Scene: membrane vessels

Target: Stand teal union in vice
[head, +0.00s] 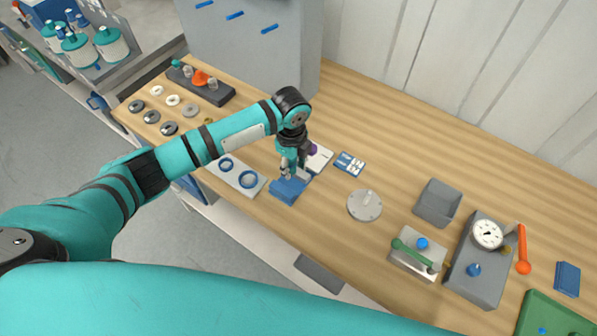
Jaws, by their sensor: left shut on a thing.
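My left gripper (289,167) points down over a blue block that looks like the vice (285,191), near the table's front edge. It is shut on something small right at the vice. The fingers and wrist hide most of that thing, so I cannot tell its colour or whether it touches the vice. A small teal fitting (178,64) shows at the far end of a dark rack; I cannot tell if it is the teal union. My right gripper is not in view.
The dark rack (226,97) also bears an orange fitting (200,77). The table's back middle is clear.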

